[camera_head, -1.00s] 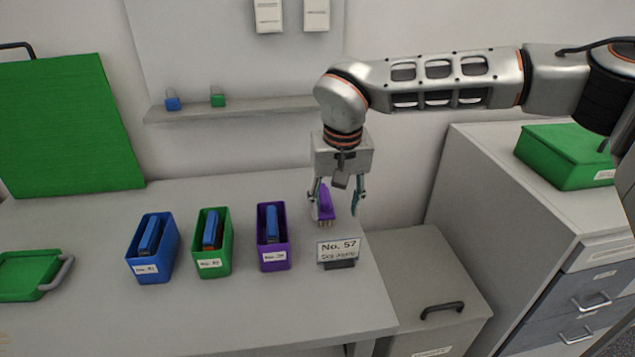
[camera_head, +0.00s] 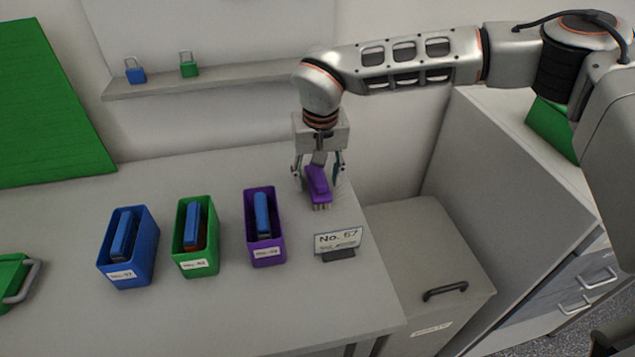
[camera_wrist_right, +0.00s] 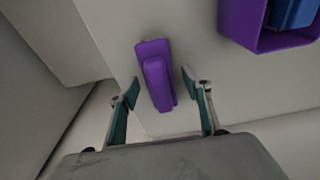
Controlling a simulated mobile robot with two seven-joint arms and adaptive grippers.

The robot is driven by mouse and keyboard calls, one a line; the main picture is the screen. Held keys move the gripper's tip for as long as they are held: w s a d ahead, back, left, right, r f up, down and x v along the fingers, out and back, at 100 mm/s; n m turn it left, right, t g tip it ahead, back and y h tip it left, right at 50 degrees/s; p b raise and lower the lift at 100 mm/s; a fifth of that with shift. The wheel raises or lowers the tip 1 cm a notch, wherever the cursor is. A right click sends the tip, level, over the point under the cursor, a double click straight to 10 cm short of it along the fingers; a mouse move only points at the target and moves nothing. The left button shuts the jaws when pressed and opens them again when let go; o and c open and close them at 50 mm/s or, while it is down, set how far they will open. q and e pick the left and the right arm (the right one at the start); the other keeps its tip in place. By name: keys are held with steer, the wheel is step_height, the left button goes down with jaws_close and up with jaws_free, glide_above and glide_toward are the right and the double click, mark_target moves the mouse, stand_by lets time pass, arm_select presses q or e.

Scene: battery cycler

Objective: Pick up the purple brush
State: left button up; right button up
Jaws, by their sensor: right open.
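The purple brush (camera_head: 318,184) lies on the table near its right edge, behind the No. 57 sign. In the right wrist view the purple brush (camera_wrist_right: 156,76) lies between the spread fingers, with gaps on both sides. My right gripper (camera_head: 319,178) points down over the brush and is open. In the right wrist view its fingertips (camera_wrist_right: 161,82) flank the near part of the brush. My left gripper is in neither view.
A purple bin (camera_head: 265,250), a green bin (camera_head: 196,262) and a blue bin (camera_head: 127,277) stand left of the brush, each holding a blue item. The No. 57 sign (camera_head: 338,239) stands in front. A lidded grey box (camera_head: 425,255) is right of the table.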

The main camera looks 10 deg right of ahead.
mark_target(318, 172)
steer(key=shift+w+f, duration=0.15)
steer(key=shift+f, duration=0.45)
steer(key=c, duration=1.3)
steer(key=shift+r, duration=0.1)
step_height(318, 172, up, 20)
steer(key=shift+f+p, duration=0.1)
steer(key=shift+p, duration=0.25)
steer(key=shift+o, duration=1.1)
